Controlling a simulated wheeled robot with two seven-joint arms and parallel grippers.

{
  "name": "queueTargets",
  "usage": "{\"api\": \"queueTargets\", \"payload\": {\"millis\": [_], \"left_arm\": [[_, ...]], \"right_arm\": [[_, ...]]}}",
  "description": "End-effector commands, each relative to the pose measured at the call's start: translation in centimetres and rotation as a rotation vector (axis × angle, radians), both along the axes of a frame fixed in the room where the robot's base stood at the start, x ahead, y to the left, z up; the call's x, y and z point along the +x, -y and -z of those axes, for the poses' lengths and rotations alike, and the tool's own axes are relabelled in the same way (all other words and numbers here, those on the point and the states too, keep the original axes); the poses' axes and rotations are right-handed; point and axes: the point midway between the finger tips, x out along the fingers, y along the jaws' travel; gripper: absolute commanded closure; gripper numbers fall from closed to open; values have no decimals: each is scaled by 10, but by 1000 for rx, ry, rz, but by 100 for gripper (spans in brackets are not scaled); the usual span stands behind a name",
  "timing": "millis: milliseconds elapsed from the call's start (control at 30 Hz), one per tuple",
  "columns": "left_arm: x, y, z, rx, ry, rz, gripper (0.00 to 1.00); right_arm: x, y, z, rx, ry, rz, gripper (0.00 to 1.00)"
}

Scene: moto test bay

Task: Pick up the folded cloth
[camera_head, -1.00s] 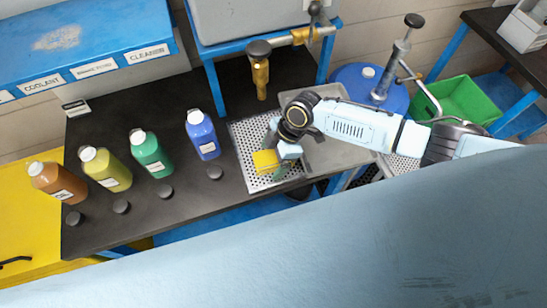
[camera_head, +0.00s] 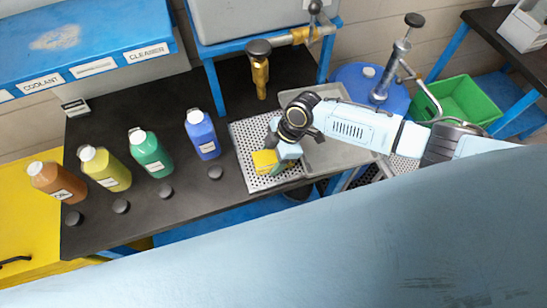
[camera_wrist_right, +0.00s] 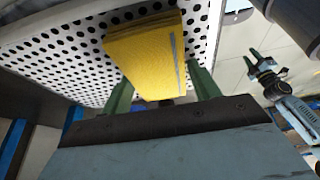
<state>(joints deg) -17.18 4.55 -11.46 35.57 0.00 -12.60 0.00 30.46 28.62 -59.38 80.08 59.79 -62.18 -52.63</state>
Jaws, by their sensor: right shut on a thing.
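The folded cloth is yellow with a grey stripe; it shows in the head view (camera_head: 264,162) at the front of a perforated metal tray (camera_head: 246,137). In the right wrist view the cloth (camera_wrist_right: 146,58) lies between the two green fingers. My right gripper (camera_head: 276,166) is shut on the cloth, seen in the wrist view (camera_wrist_right: 160,90). The wrist view shows the perforated plate (camera_wrist_right: 60,52) behind the cloth; I cannot tell whether they touch. My left gripper is not visible in the head view. Another gripper (camera_wrist_right: 262,68) shows small at the right of the wrist view.
Blue (camera_head: 203,135), green (camera_head: 150,155), yellow (camera_head: 106,170) and orange (camera_head: 57,182) bottles stand on the black bench left of the tray, with black caps before them. A brass tap (camera_head: 260,75) hangs above the bench. A grey tray (camera_head: 335,150) is to the right.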

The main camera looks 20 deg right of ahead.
Motion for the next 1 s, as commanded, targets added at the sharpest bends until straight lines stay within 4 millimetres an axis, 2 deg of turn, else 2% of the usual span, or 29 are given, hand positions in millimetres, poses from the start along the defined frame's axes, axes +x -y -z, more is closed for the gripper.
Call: {"api": "queueTargets", "payload": {"millis": [367, 667, 867, 1000], "left_arm": [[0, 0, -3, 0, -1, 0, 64], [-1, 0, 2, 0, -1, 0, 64], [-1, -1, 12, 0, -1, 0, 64], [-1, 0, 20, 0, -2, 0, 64]], "right_arm": [[1, 0, -7, 1, 1, 0, 61], [1, 0, -40, 1, 4, -1, 61], [0, 46, -36, -5, 0, 4, 61], [-1, 84, -35, -5, 0, 5, 61]]}}
